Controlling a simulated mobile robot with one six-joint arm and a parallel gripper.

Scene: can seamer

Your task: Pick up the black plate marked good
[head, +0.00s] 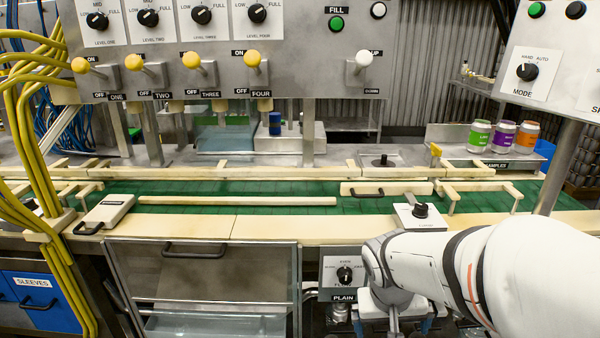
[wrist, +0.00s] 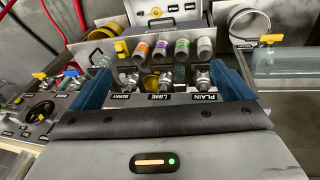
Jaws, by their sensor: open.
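I cannot make out a black plate marked good in either view. A small dark label (wrist: 243,46) sits below a ring-shaped holder at the upper right of the wrist view, but its writing is too small to read. My gripper (wrist: 163,82) is open, with its two blue fingers spread wide and nothing seen between them. It hangs over valves labelled BERRY, LIME and PLAIN. In the head view my arm reaches in from the lower right, and the fingertips are not clear there.
The PLAIN label (head: 343,296) is below the green conveyor (head: 240,190). Several capped bottles (wrist: 181,48) stand behind the valves in the wrist view. Sample cans (head: 503,136) stand at the back right. A glass-fronted cabinet (head: 200,275) is front left, and yellow hoses (head: 40,170) hang far left.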

